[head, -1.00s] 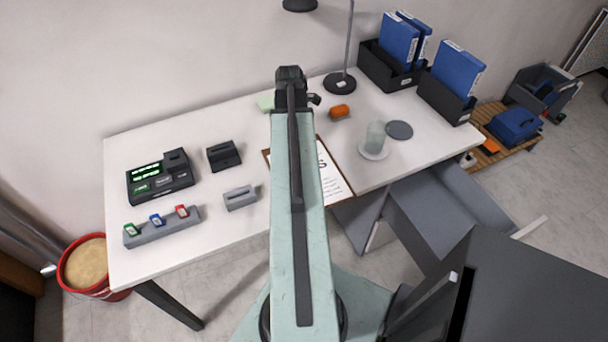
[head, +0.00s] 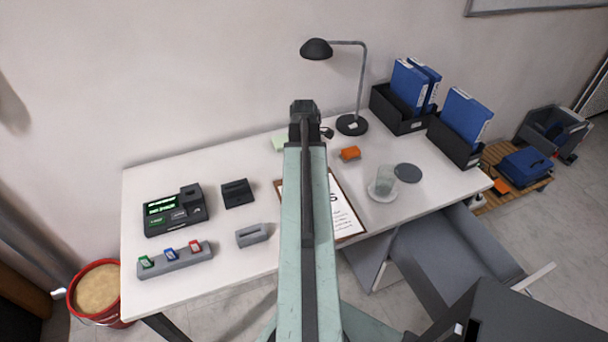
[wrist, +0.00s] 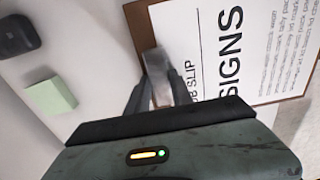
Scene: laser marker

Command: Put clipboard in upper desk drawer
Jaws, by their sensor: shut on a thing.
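The clipboard (head: 346,216) is a brown board with white printed paper, lying on the white desk behind my arm, which hides part of it. It also shows in the wrist view (wrist: 240,48), with the words "SIGNS" and "SLIP". My gripper (wrist: 160,78) is shut on the clipboard at its metal clip edge. In the head view my arm hides the fingertips. A grey desk drawer (head: 455,245) stands pulled out under the right part of the desk, its open top showing a bare inside.
A lamp (head: 352,125) and blue binders (head: 466,116) are behind. A black device (head: 175,211) and a grey tray (head: 175,262) are left.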

